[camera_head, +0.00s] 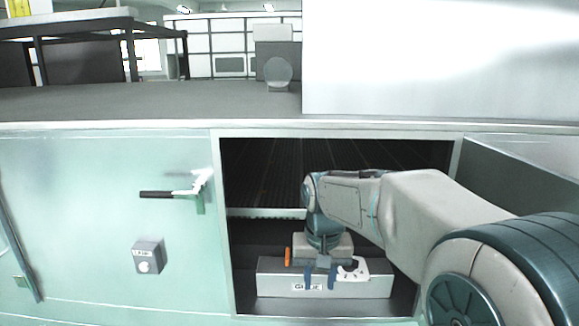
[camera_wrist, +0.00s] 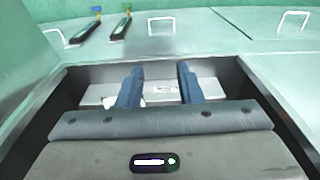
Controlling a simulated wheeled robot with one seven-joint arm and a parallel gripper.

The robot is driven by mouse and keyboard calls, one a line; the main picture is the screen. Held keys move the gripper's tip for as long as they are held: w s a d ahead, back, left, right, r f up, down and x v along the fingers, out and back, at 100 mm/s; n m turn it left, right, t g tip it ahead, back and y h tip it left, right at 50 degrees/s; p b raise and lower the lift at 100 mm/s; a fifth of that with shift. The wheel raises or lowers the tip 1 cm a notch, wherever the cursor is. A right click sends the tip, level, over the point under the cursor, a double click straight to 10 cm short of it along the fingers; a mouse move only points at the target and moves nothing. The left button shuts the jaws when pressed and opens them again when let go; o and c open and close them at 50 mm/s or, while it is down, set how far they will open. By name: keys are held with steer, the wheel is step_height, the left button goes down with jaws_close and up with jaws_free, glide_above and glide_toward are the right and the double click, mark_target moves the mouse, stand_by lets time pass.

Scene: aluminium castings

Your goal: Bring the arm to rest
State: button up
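My gripper (camera_head: 320,283) is at the end of my arm, which reaches from the right into an open compartment in a pale green front. In the wrist view its two blue fingers (camera_wrist: 160,85) stand apart with a clear gap between them, and I see nothing held. In the body view the fingers point down over a long light grey box (camera_head: 275,284) with a white label. Whether they touch the box cannot be told. A pale surface (camera_wrist: 205,90) shows beyond the fingers in the wrist view.
The compartment has metal side edges (camera_head: 227,260) close around my arm, and a dark ribbed interior (camera_head: 270,170). Left of it are a black handle (camera_head: 165,194) and a small grey switch box (camera_head: 148,257). A large white panel (camera_head: 440,60) stands above right.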

steer(key=s+d+f+t, duration=0.1)
steer(key=s+d, duration=0.3)
steer(key=s, duration=0.5)
steer(key=s+d+f+t, duration=0.1)
steer(key=s+d+f, duration=0.2)
steer(key=s, duration=0.6)
steer(key=shift+s+d, duration=0.25)
steer(key=shift+d, duration=0.65)
steer(key=shift+f, duration=0.1)
